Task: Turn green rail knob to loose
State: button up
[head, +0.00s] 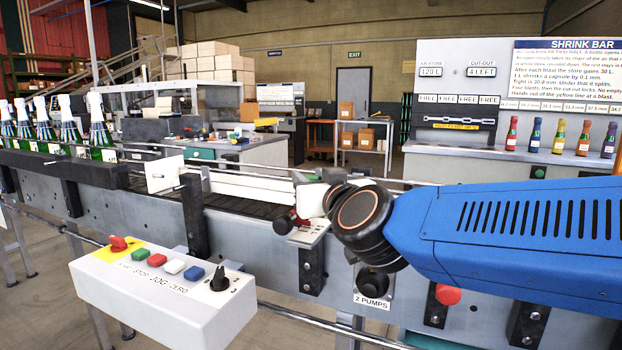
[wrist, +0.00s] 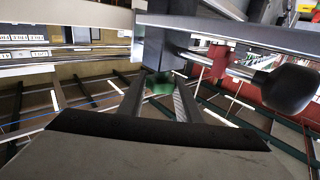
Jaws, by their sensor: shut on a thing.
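The green rail knob (wrist: 160,84) shows in the wrist view as a small dark green piece between my fingertips. My gripper (wrist: 158,92) is shut on it, one finger on each side. Part of the knob is hidden by the fingers, and I cannot read which way it is turned. In the head view my blue arm and black wrist reach in from the right over the conveyor's front side. They hide the green knob and my fingertips there.
A control box (head: 165,295) with coloured buttons and a black dial stands at the front left. A black knob (head: 374,281) labelled 2 PUMPS sits below my wrist. A round black knob (wrist: 288,88) is close on the right in the wrist view. Green bottles (head: 100,135) stand at the far left.

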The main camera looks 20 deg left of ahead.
dwell(0.4)
jog(key=o, duration=1)
jog(key=shift+o, duration=0.2)
jog(key=shift+s, duration=0.1)
jog(key=v, duration=1.7)
jog(key=shift+d, duration=0.2)
